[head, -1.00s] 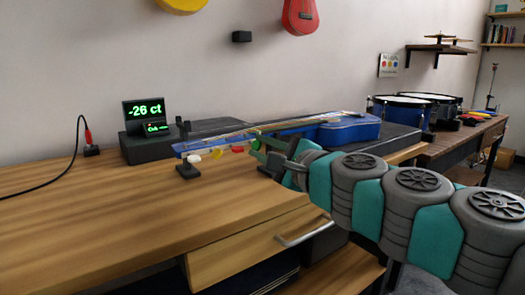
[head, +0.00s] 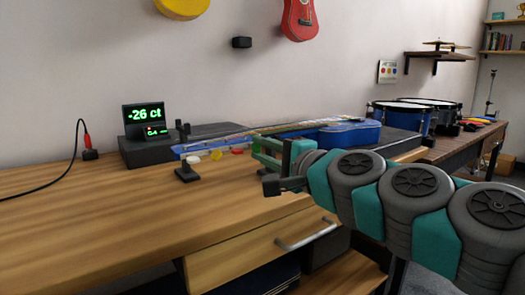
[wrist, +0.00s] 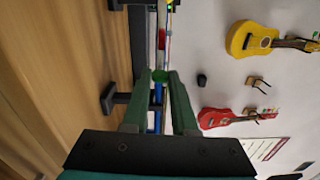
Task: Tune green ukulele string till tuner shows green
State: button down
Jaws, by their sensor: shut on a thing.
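A blue ukulele (head: 350,134) lies on the bench with its neck pointing left, held on stands. White, yellow (head: 216,155) and red (head: 237,151) pegs line the near side of its head. The green peg (wrist: 160,76) shows in the wrist view between the fingertips of my gripper (wrist: 160,73); in the head view my gripper (head: 257,149) hides it. My gripper is shut on the green peg. The tuner (head: 144,112) behind the head reads -26 ct in green digits. Its small lower screen seems to read C4, with a red mark.
A black cable with a red plug (head: 87,138) stands left of the tuner. The bench top (head: 100,215) is clear in front. Blue drums (head: 402,117) stand at the right. Yellow and red (wrist: 232,117) ukuleles hang on the wall.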

jog(key=c, duration=1)
grip_release()
jog(key=shift+b+v, duration=0.3)
jog(key=shift+v, duration=3.6)
jog(key=shift+d, duration=0.1)
